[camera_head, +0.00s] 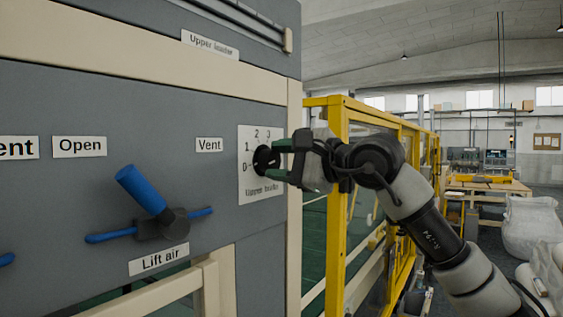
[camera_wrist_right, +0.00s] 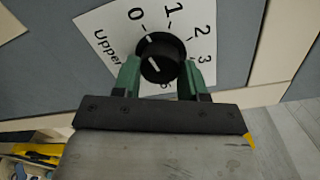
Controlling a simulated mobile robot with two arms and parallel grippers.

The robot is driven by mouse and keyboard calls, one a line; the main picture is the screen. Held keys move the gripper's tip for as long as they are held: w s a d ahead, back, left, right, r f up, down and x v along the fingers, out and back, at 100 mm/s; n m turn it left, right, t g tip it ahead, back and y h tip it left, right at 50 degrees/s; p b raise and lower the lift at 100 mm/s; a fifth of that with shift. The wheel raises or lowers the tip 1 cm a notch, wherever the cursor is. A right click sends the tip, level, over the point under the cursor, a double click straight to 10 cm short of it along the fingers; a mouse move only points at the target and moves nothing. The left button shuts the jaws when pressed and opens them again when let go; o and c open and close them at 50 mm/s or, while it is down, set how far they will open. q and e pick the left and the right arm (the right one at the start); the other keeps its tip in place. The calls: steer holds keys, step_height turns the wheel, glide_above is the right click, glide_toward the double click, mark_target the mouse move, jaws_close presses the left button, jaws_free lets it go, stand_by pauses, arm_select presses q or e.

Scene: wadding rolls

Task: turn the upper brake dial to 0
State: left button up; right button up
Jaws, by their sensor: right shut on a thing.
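The upper brake dial (camera_head: 264,160) is a black round knob on a white scale plate (camera_head: 247,188) marked 0, 1, 2, 3, with "Upper" lettering below. My right gripper (camera_head: 280,160) reaches it from the right, its green fingers on either side of the knob. In the right wrist view the knob (camera_wrist_right: 162,52) sits between the fingertips of the gripper (camera_wrist_right: 160,75), which are shut on it. A white mark shows on the knob's lower-left face there, and a white tick lies near the 0. My left gripper is not in view.
Left of the plate, the grey panel carries a blue-handled Lift air valve (camera_head: 150,200) and Open (camera_head: 79,146) and Vent (camera_head: 209,144) labels. A yellow guard frame (camera_head: 340,200) stands close behind my right gripper and arm.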

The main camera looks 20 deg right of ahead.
steer(key=o, duration=0.9)
steer(key=shift+s+d, duration=0.2)
steer(key=b+v, duration=0.4)
steer(key=v, duration=0.6)
steer(key=shift+s, duration=0.1)
